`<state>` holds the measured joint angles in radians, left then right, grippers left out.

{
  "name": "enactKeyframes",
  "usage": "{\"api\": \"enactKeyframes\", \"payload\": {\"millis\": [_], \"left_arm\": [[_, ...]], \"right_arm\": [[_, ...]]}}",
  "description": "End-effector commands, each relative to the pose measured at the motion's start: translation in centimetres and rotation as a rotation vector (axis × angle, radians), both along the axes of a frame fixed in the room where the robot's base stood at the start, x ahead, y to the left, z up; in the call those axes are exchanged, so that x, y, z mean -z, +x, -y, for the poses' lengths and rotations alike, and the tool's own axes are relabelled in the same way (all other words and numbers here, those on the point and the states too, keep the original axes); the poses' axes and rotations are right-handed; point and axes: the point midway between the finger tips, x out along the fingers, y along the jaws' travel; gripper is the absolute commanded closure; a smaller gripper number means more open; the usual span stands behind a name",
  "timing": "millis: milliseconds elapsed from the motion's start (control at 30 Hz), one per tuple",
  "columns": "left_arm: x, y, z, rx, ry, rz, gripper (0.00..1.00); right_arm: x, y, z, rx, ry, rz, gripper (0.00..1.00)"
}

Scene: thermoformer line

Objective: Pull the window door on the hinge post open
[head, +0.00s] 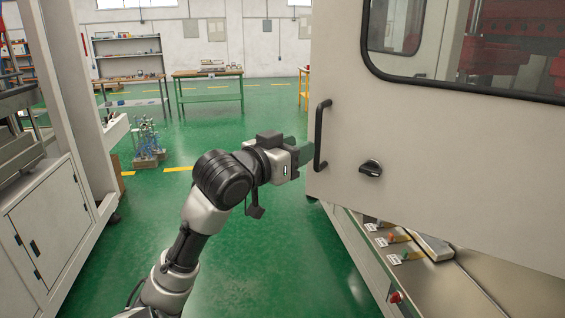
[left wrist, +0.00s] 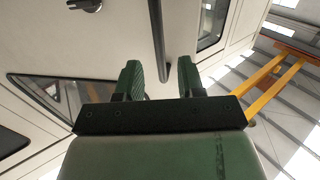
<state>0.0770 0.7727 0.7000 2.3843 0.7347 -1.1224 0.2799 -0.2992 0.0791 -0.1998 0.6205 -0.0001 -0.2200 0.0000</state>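The window door (head: 420,160) is a pale panel with a dark-framed window (head: 480,40) on the right of the head view. Its black bar handle (head: 320,135) stands upright near the door's left edge, and a dark knob (head: 370,168) sits right of it. My left gripper (head: 304,153) is at the lower part of the handle. In the left wrist view the green fingers (left wrist: 160,80) are apart, with the handle bar (left wrist: 161,40) between them in the picture. Contact is not clear. The hinge post cannot be made out. My right gripper is out of view.
A pale cabinet (head: 50,220) stands at the left. Green floor (head: 270,240) lies free between them. Workbenches (head: 208,73) and a small blue rack (head: 147,140) are farther back.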

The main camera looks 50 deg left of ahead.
Motion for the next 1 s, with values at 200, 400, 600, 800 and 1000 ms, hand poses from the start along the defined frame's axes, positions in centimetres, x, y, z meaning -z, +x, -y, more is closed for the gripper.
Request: {"api": "enactKeyframes", "payload": {"millis": [200,400,600,800,1000], "left_arm": [[0.1,-3.4,0.4,-0.002,0.0,0.002,0.61],[0.0,-4.4,0.5,-0.001,0.0,0.0,0.61],[0.0,-4.4,0.6,-0.001,0.0,0.0,0.61],[0.0,-4.4,0.5,-0.001,0.0,0.001,0.61],[0.2,-4.1,0.3,-0.002,-0.006,-0.003,0.61]], "right_arm": [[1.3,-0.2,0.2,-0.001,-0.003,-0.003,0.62],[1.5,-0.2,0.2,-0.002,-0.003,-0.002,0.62],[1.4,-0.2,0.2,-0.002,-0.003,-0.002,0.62],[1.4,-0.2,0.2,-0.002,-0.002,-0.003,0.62],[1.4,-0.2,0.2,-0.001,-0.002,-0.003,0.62]]}}
